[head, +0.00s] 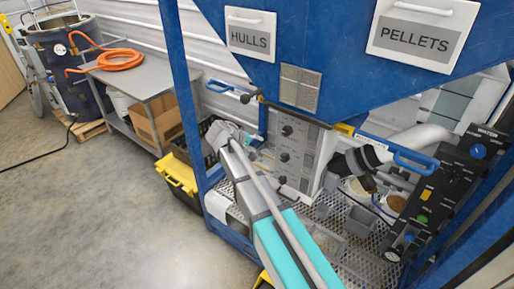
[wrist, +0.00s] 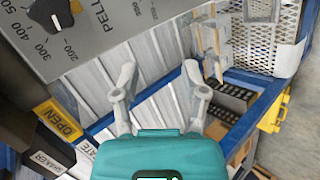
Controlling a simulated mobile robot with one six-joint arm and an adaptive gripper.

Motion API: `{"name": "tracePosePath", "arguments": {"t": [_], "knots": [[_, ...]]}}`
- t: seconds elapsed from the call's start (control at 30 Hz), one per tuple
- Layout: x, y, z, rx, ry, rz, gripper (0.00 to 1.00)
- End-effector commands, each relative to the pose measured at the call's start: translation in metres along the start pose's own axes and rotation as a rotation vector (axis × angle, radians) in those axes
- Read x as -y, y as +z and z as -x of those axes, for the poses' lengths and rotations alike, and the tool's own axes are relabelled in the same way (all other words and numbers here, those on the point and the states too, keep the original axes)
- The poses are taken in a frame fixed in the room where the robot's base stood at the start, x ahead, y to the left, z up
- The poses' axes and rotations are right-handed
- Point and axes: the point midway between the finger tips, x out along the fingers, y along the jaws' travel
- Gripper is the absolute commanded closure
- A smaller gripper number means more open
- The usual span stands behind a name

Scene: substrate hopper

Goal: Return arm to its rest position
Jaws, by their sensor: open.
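My arm (head: 262,205) reaches from the bottom of the head view up and to the left toward the blue hopper frame. My gripper (wrist: 158,76) shows in the wrist view with its two grey fingers spread apart and nothing between them. In the head view my gripper (head: 222,133) is small and partly hidden, beside the grey control panel (head: 293,148). In the wrist view a dial panel (wrist: 75,30) with a black knob lies at the upper left of the fingers. I cannot tell whether the fingers touch anything.
The blue hopper has signs HULLS (head: 250,35) and PELLETS (head: 420,33). Blue handles (head: 415,160) stick out below it. A blue upright (head: 184,90) stands left of my arm. A black control box (head: 445,185) is at right. The concrete floor (head: 110,215) at left is clear.

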Motion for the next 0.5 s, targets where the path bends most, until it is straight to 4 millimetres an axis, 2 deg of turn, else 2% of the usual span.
{"name": "tracePosePath", "arguments": {"t": [0.5], "knots": [[0.0012, 0.006, -0.0046, 0.008, -0.015, -0.008, 0.43]]}}
